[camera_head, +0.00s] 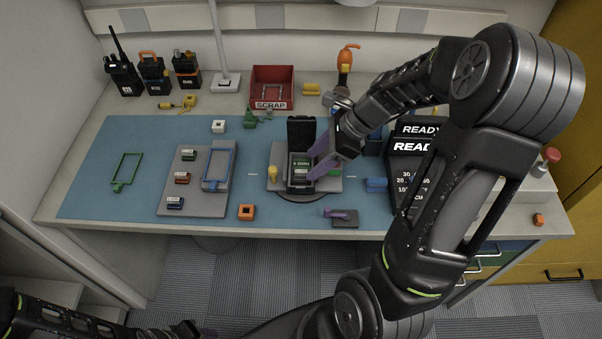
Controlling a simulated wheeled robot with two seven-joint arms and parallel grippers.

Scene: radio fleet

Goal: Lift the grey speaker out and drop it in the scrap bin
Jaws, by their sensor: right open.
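An opened radio case (300,188) stands on a grey fixture plate in the middle of the blue mat, its dark lid (302,133) upright behind it. Inside is a green labelled part (300,163); I cannot clearly make out the grey speaker. My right gripper (318,165) is open, its purple fingers at the right side of the case, partly covering it. I cannot tell whether they touch it. The red scrap bin (258,103) stands behind the mat, with something grey inside. My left gripper (195,333) is low at the bottom edge, away from the table; its jaws are unclear.
A grey tray (175,202) with small coloured modules and a blue frame (217,165) is left of the case. A green frame (126,168) lies farther left. A lamp post (220,50) stands left of the bin. A display reading READY (415,148) is at the right.

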